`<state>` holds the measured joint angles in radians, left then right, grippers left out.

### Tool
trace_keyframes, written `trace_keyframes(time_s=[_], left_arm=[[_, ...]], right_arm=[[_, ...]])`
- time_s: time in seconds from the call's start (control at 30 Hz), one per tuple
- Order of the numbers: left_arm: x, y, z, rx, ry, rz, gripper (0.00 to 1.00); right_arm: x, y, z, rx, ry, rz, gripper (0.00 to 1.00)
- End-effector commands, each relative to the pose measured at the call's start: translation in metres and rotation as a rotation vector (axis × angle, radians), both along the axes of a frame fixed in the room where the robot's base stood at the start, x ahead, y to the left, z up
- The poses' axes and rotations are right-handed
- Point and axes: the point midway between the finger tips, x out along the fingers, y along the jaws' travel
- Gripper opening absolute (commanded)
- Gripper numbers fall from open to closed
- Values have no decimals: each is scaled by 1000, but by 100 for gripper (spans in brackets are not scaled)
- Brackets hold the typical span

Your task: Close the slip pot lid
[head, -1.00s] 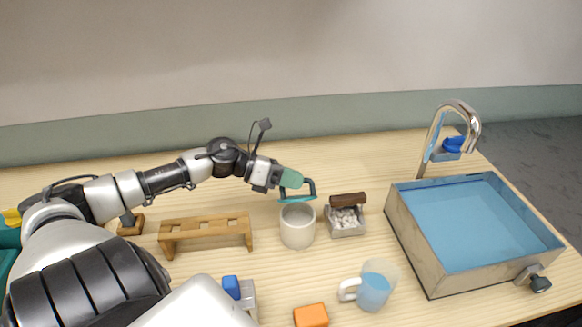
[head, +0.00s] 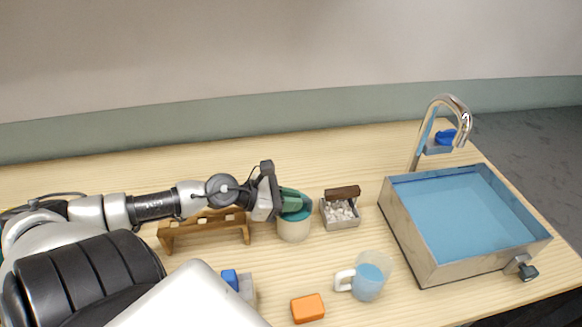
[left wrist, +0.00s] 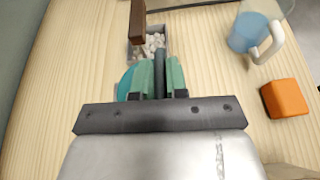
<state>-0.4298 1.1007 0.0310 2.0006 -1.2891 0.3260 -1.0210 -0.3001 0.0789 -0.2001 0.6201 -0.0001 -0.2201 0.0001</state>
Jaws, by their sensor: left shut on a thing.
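The slip pot (head: 294,229) is a pale cylinder standing on the table, right of the wooden rack. Its teal lid (head: 303,213) lies at the top of the pot, partly hidden by my gripper; whether it is fully seated cannot be told. My left gripper (head: 292,203) is over the pot with green fingers shut on the lid's dark handle. In the left wrist view the teal lid (left wrist: 125,83) shows beside the fingers, and the dark handle (left wrist: 159,72) stands between them. The pot itself is hidden there. My right gripper is not in view.
Just right of the pot is a small box of white pebbles (head: 341,222) with a brown bar on its rim. A blue-filled mug (head: 368,283), an orange block (head: 308,308), a wooden rack (head: 205,233) and a blue basin (head: 451,262) stand around.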

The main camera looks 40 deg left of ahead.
Motion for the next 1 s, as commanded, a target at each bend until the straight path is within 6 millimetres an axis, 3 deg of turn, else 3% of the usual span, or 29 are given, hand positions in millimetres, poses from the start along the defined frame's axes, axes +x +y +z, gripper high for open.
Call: trace_keyframes(time_s=[0.57, 0.6, 0.73, 1.0], left_arm=[[-3, -2, -6, -7, 12, 0, 0], [-3, -2, -6, -7, 12, -1, 20], [-2, -2, -5, -7, 10, 1, 39], [-2, -1, -4, -5, 7, 1, 39]], right_arm=[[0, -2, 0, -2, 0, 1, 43], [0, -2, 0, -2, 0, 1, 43], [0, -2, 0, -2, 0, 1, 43], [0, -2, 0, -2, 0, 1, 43]])
